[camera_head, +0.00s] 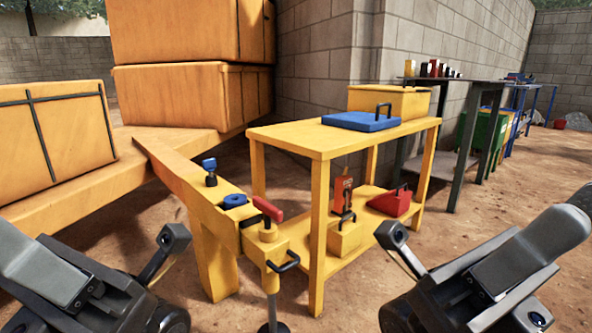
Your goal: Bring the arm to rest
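My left gripper (125,288) is at the lower left of the head view, with its dark arm parts cut off by the picture's edge. My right gripper (445,290) is at the lower right, placed much like a mirror image. Nothing is visibly held in either, but their fingertips do not show clearly, so I cannot tell whether they are open or shut. Both appear apart from the yellow machine beam (178,178) and the yellow table (318,147).
On the beam are a blue-topped knob (210,166), a blue ring (235,200) and a red-handled lever (268,210). The table holds a blue lid (361,121) and a yellow box (390,101). An orange item (341,190) and a red block (391,202) are on its lower shelf.

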